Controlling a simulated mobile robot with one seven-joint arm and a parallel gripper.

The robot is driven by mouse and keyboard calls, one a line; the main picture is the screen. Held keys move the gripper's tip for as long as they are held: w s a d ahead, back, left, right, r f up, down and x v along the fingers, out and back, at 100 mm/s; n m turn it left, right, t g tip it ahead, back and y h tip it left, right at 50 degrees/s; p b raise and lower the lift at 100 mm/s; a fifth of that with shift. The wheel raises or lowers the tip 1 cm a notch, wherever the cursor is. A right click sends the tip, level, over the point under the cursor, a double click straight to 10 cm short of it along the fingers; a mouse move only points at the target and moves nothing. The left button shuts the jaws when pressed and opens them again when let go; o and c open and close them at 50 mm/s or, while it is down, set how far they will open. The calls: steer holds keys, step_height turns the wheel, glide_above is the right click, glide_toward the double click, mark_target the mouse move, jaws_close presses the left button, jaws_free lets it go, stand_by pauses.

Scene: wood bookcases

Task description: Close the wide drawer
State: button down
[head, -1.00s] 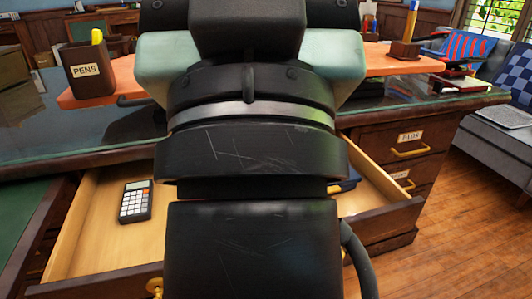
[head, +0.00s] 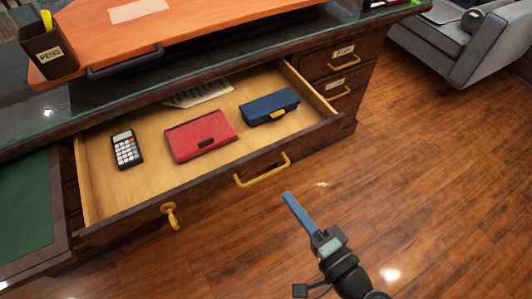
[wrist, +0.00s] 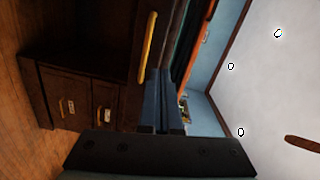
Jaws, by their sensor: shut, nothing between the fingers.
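The wide drawer (head: 150,180) is pulled open from the desk in the head view. Its dark front faces me and carries a curved gold handle (head: 262,170). A gold handle (wrist: 148,48) also shows in the wrist view, just past the fingers. My gripper (head: 288,196) has blue fingers pressed together with nothing between them. It is in front of the drawer front, slightly right of and below the handle in the head view. The fingers also show in the wrist view (wrist: 163,75). I cannot tell whether they touch the drawer.
The drawer holds a calculator (head: 126,149), a red wallet (head: 201,135), a blue case (head: 270,106) and papers (head: 198,94). Small labelled drawers (head: 345,75) stand at right. The wooden floor (head: 440,190) is clear at right.

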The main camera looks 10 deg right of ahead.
steer(key=s+m, duration=0.2)
steer(key=s, duration=0.1)
glide_toward(259, 158)
steer(key=shift+t, duration=0.4)
steer(key=x, duration=0.7)
steer(key=shift+f, duration=0.4)
steer(key=shift+b, duration=0.3)
